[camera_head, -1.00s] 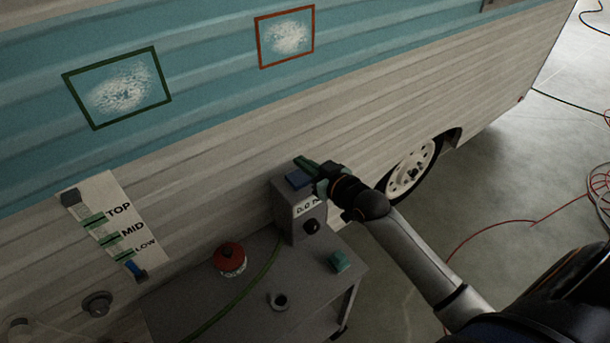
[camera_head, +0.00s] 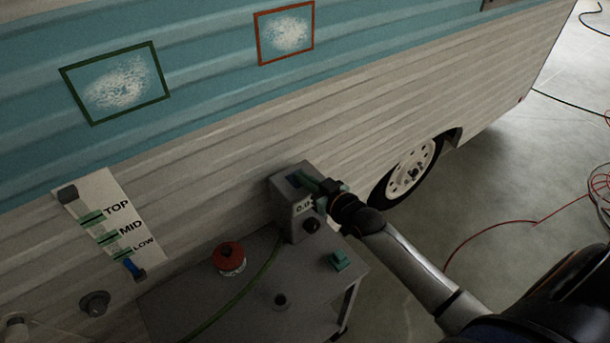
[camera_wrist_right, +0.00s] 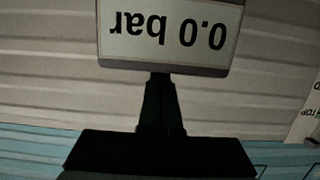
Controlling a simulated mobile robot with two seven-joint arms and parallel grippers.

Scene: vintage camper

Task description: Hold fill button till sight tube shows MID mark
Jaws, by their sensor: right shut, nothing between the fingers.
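A grey pump box (camera_head: 290,225) stands on the small table against the camper, with a dark knob (camera_head: 311,226) on its front. My right gripper (camera_head: 301,181) is shut and empty, its tips at the top of the box. In the right wrist view the gripper (camera_wrist_right: 158,85) meets the edge of the box's display (camera_wrist_right: 170,32), which reads 0.0 bar. The sight tube panel (camera_head: 118,212) has green TOP, MID and LOW marks. Blue (camera_head: 133,267) shows only below LOW. My left gripper is out of view.
The camper wall (camera_head: 220,160) rises close behind. Red cables lie on the floor at right.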

